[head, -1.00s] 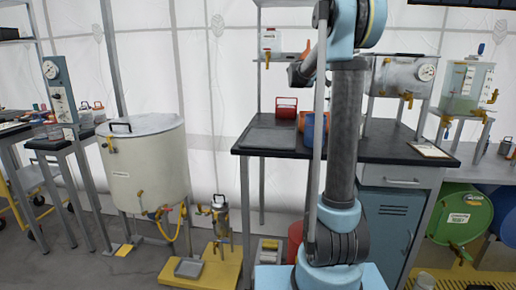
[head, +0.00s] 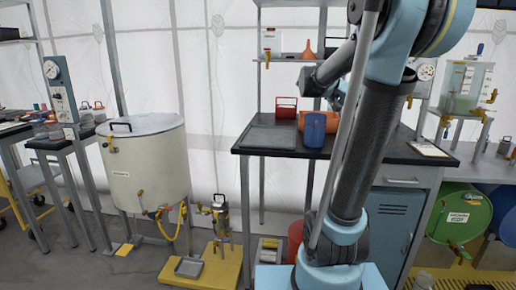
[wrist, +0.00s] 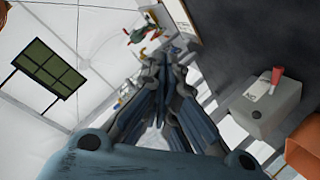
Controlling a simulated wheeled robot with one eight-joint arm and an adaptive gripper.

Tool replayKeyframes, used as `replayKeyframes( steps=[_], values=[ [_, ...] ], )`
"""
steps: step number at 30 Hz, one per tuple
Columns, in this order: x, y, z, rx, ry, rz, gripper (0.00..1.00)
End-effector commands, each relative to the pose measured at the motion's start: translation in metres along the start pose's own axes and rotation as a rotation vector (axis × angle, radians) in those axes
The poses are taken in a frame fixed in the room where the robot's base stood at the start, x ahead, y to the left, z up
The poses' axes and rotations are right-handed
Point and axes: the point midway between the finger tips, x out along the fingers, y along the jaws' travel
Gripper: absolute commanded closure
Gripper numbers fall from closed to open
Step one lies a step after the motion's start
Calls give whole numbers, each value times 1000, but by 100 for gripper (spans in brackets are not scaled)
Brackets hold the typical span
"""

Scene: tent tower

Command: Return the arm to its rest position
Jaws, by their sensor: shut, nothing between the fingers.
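My arm (head: 358,150) rises from its light blue base in front of the black-topped bench and leans to the right in the head view. Its upper joint fills the top right of that picture. In the wrist view my gripper (wrist: 160,65) shows with its dark fingers converging to a closed tip, and nothing is held between them. In the head view the gripper itself cannot be clearly made out, as my arm's links cover that area.
A large cream tank (head: 147,170) stands left. A green drum (head: 462,220) lies right. Open floor shows at lower left.

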Motion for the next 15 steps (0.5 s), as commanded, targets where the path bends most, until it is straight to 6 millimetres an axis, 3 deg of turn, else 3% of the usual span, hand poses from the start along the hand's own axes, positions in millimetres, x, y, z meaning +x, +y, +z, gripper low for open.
replayKeyframes(
  steps=[1, 8, 15],
  values=[
    [2, 0, 24, -41, -37, -45, 100],
    [0, -13, 126, -238, -185, -282, 100],
    [-17, -32, 233, -415, -290, -561, 100]
  ],
)
